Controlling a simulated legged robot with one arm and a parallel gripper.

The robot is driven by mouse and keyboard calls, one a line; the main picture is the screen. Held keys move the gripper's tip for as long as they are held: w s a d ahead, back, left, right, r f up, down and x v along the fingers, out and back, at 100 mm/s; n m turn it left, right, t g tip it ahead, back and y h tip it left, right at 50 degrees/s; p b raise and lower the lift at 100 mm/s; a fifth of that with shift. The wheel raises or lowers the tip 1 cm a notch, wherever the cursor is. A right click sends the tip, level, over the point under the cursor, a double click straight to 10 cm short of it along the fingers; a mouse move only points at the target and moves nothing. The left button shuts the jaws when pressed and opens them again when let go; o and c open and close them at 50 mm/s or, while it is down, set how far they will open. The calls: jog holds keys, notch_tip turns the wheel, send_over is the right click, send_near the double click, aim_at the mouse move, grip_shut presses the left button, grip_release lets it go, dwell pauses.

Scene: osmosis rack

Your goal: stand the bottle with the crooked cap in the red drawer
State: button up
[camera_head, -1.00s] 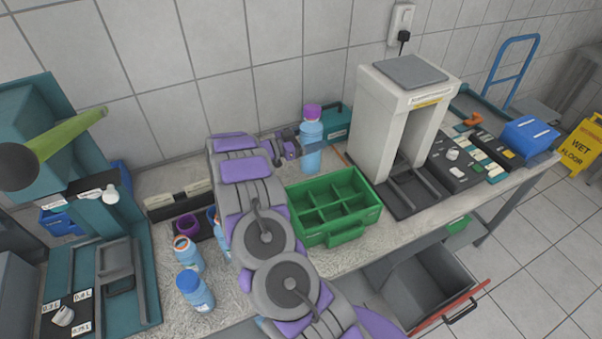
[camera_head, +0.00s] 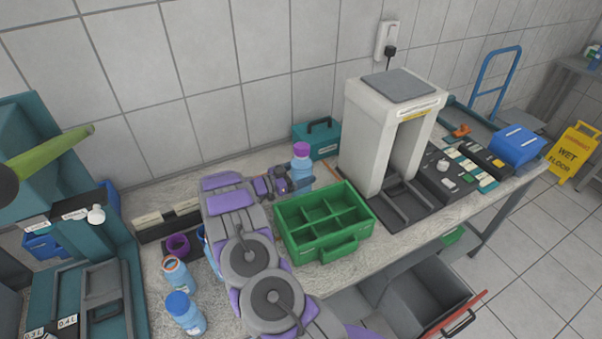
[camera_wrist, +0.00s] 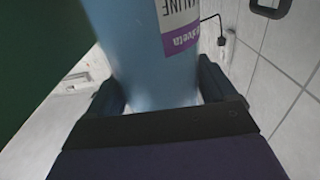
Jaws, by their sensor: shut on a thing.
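My gripper (camera_head: 285,182) is shut on a light blue bottle (camera_head: 302,169) with a purple cap, behind the green divided tray. The bottle's lower part is partly hidden by the gripper, and I cannot tell whether it touches the bench or whether its cap is crooked. In the wrist view the bottle (camera_wrist: 142,50) stands between the two fingers, with a purple and white label; its cap is out of frame. The red-fronted drawer (camera_head: 462,312) is pulled open under the bench at lower right; its visible grey inside looks empty.
The green tray (camera_head: 341,248) lies right of my arm. A teal box (camera_head: 316,140) stands behind the bottle, a white frame-like device (camera_head: 365,140) to the right. A blue-capped bottle (camera_head: 185,313) and an orange-rimmed bottle (camera_head: 178,275) stand left of my arm.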

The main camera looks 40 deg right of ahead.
jog(key=shift+f, duration=0.1)
jog(key=o, duration=1.6)
jog(key=shift+c, duration=0.2)
